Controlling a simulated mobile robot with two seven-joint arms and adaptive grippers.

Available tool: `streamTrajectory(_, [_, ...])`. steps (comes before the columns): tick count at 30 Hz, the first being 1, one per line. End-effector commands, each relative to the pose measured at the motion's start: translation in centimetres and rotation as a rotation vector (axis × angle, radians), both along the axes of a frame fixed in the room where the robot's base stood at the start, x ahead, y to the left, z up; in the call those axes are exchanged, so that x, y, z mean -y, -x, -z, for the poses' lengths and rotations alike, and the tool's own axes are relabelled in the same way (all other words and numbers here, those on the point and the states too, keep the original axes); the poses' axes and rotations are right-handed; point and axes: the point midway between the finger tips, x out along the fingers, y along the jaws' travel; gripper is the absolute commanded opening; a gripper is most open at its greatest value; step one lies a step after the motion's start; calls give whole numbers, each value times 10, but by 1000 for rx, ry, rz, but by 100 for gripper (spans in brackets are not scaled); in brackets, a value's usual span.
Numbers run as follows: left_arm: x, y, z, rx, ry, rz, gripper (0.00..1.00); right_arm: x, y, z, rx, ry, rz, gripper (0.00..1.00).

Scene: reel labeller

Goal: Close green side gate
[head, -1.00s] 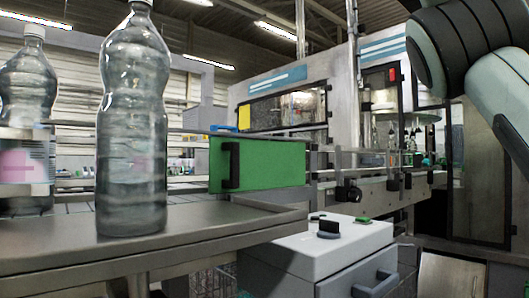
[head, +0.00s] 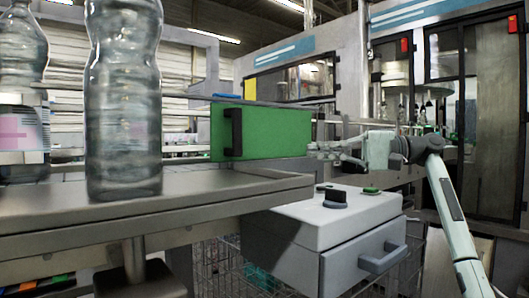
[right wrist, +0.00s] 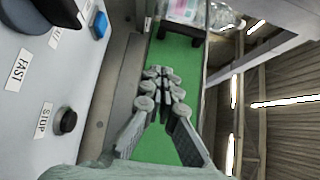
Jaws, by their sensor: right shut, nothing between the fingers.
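The green side gate (head: 275,135) is a flat green panel with a black handle (head: 233,132) near its left end. It stands upright along the conveyor's edge in the head view. The gate also fills the middle of the right wrist view (right wrist: 170,90), with its handle at the top. My right gripper (head: 316,150) is shut and empty, just right of the gate's right end in the head view. In the right wrist view the closed fingertips (right wrist: 162,80) appear in front of the green panel; I cannot tell whether they touch it. My left gripper is not in view.
A clear bottle (head: 124,110) stands on the grey conveyor (head: 230,185), with a labelled bottle (head: 22,100) behind. A grey control box (head: 325,225) with knobs and a drawer handle sits below the gate. The labelling machine (head: 350,75) stands behind.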

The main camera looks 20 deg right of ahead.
Motion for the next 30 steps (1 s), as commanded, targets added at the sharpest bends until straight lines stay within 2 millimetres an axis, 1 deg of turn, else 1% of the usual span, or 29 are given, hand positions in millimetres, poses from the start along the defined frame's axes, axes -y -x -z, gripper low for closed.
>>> streamTrajectory(2, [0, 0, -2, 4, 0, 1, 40, 2, -1, 3, -4, -11, 4, 0])
streamTrajectory(5, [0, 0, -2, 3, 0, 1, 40, -8, -5, 3, -3, -12, 3, 0])
streamTrajectory(8, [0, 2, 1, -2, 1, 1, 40, -24, -12, 3, -4, -10, 2, 0])
streamTrajectory(13, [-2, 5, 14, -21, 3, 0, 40, -58, -28, 2, -4, -10, 1, 0])
streamTrajectory(18, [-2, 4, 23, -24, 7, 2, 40, -89, -43, 2, -4, -10, 2, 0])
streamTrajectory(21, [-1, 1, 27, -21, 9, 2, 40, -104, -37, 3, -3, -7, 3, 0])
streamTrajectory(24, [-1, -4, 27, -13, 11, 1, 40, -115, -32, 4, -4, -7, 4, 0])
streamTrajectory(30, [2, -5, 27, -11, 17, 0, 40, -124, -29, 3, -5, -9, 5, 0])
